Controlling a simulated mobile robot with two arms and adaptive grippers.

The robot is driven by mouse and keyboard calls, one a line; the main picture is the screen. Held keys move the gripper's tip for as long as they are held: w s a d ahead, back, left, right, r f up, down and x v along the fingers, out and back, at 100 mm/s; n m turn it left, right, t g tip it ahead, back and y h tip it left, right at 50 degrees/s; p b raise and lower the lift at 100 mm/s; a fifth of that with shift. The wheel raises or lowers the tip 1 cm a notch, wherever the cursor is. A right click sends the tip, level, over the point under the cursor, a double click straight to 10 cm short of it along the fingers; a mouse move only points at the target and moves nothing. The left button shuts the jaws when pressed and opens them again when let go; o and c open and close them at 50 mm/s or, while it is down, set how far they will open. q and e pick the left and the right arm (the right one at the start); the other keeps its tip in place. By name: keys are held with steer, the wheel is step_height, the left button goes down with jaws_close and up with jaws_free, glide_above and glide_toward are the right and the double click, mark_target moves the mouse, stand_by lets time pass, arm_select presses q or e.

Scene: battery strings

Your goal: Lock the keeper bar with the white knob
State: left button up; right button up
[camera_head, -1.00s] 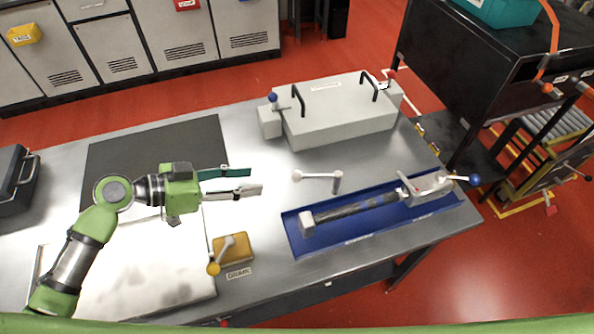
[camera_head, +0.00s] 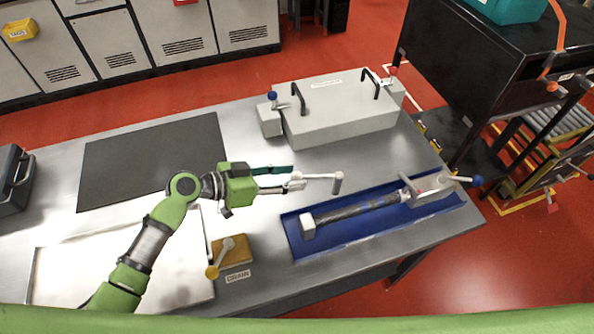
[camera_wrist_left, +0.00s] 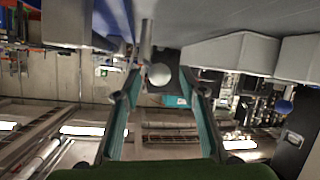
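The white knob (camera_head: 297,175) is on the left end of a grey keeper bar (camera_head: 320,177), whose other end meets a short upright post (camera_head: 338,184) on the metal table. My left gripper (camera_head: 293,178) is open, with its green-sided fingertips at the knob from the left. In the left wrist view, the knob (camera_wrist_left: 160,75) shows between the two spread fingers (camera_wrist_left: 159,88), and the bar (camera_wrist_left: 147,42) runs up behind it. I cannot tell whether either finger touches the knob. My right gripper is not in view.
A grey box (camera_head: 345,118) with black handles and blue and red knobs stands behind. A blue tray (camera_head: 375,229) holding a long tool lies to the right. A yellow-knobbed drain lever (camera_head: 228,251) is in front. A dark mat (camera_head: 150,160) lies left.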

arm_select(q)
steer(key=shift+x, duration=1.25)
jaws_close()
steer(key=shift+s+d, duration=0.1)
